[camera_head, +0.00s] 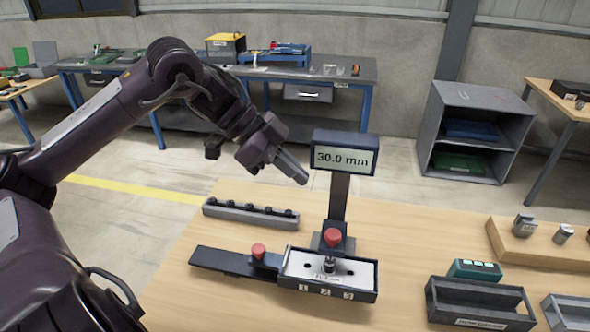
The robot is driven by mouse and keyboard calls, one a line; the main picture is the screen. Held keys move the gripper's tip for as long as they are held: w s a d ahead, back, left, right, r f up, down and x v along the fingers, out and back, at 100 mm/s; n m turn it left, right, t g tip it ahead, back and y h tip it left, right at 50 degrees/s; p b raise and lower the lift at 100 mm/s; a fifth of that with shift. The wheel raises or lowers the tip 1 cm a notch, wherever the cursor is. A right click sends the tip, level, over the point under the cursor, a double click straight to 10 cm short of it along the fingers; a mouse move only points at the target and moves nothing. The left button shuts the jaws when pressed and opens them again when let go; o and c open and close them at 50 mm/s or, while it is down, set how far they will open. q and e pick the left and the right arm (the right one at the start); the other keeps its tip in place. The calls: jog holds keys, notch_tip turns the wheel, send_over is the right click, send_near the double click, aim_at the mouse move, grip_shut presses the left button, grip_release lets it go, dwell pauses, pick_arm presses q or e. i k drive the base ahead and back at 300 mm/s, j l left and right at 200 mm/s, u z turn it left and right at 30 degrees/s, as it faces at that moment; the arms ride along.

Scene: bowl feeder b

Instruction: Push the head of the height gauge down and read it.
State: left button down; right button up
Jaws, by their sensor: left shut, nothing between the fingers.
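The height gauge stands on the wooden table, with a dark upright column (339,200). Its display (342,158) at the top reads 30.0 mm. The gauge head, topped by a red knob (333,237), is low on the column, above a tray (300,282) with a pale plate and numbered marks. A small metal piece (329,264) shows under the head; whether they touch I cannot tell. My left gripper (302,178) is shut and empty, pointing down to the right. In the picture it is just left of the display and above the red knob, apart from the knob. My right gripper is out of view.
A dark slide with another red knob (258,250) adjoins the tray on the left. A grey rack (250,215) with several dark pegs lies behind. Open dark bins (480,300), a teal device (474,269) and a wooden block with metal parts (540,252) stand at the right.

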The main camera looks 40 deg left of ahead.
aim_at(333, 234)
jog(key=k+j, duration=0.25)
jog(key=k, duration=0.2)
jog(key=k+j, duration=0.25)
jog(key=k, duration=0.25)
jog(key=k+j, duration=0.3)
jog(key=k, duration=0.15)
